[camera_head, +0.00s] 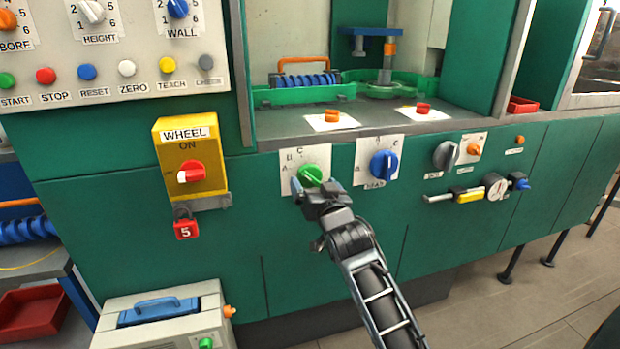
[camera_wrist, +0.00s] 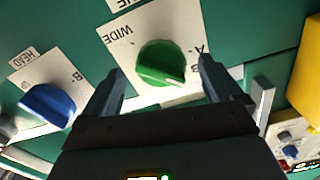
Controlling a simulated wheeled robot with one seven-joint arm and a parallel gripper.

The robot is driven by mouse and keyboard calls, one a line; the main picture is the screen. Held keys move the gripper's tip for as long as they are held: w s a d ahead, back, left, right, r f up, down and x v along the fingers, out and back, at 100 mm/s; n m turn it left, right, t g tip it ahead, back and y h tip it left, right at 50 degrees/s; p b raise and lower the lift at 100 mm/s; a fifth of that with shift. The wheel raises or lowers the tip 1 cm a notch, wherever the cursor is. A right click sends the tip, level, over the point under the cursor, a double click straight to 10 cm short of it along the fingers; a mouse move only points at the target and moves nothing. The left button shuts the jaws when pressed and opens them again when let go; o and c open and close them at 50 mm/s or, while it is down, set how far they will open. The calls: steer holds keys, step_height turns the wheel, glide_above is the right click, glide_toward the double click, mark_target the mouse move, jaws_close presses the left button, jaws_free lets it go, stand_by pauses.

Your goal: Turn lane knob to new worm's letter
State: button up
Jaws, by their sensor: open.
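A green knob (camera_head: 312,175) sits on a white plate with letters A, B and C on the green front panel. In the wrist view the green knob (camera_wrist: 161,62) lies between my two fingers, with a small pale mark at its lower right edge. I cannot tell surely which letter it points to. My gripper (camera_head: 318,190) is open at the knob, its fingers (camera_wrist: 162,80) on either side of it; contact is unclear. A blue ribbed worm (camera_head: 303,81) with an orange handle lies in the machine. Another blue worm (camera_head: 22,230) lies at far left. I read no letter on either.
A blue knob (camera_head: 383,165) is close on the right, also in the wrist view (camera_wrist: 48,103). A yellow WHEEL switch box (camera_head: 187,140) with a red padlock (camera_head: 186,228) juts out at left. A grey knob (camera_head: 445,155) and gauge (camera_head: 495,183) are farther right.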

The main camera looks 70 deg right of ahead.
mark_target(313, 183)
steer(key=shift+x, duration=2)
steer(key=shift+c, duration=0.2)
steer(key=c, duration=0.9)
